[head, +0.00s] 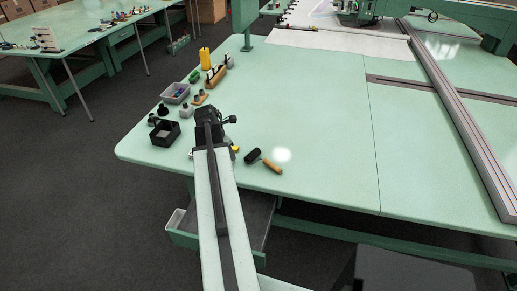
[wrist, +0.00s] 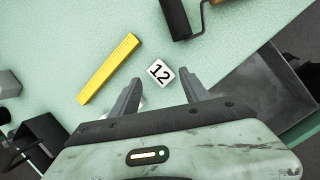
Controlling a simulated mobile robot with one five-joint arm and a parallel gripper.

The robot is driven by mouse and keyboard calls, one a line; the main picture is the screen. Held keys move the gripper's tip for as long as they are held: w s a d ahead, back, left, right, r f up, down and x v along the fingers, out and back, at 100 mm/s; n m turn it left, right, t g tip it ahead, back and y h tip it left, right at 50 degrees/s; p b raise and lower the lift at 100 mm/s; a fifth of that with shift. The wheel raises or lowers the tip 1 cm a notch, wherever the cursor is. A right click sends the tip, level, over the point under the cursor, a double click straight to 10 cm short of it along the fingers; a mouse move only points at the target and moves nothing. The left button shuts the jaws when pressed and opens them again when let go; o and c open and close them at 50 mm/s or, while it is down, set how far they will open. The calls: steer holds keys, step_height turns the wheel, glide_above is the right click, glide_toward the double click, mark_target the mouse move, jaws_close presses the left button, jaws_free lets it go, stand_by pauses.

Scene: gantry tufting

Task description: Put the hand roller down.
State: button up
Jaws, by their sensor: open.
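The hand roller (head: 253,156) lies on the pale green table near its front edge, just right of my arm. It has a black roller and a wooden handle. In the head view my arm hides the fingers.
A black open box (head: 165,133) and a grey bin (head: 175,93) stand left. A drawer (head: 185,236) is open below the edge. The table right of the roller is clear.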

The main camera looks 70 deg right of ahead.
steer(key=n, duration=0.2)
glide_toward(252, 152)
steer(key=shift+s+d+f+g+p, duration=0.15)
steer(key=shift+d+f+p, duration=0.05)
steer(key=shift+f, duration=0.3)
steer(key=shift+s+d+f+g+p, duration=0.15)
steer(key=shift+s+d+f+p, duration=0.05)
steer(key=shift+f, duration=0.3)
steer(key=b+x, duration=0.8)
steer(key=shift+w+a+f, duration=0.15)
steer(key=shift+w+f, duration=0.05)
steer(key=shift+w, duration=0.2)
steer(key=shift+r, duration=0.15)
jaws_close()
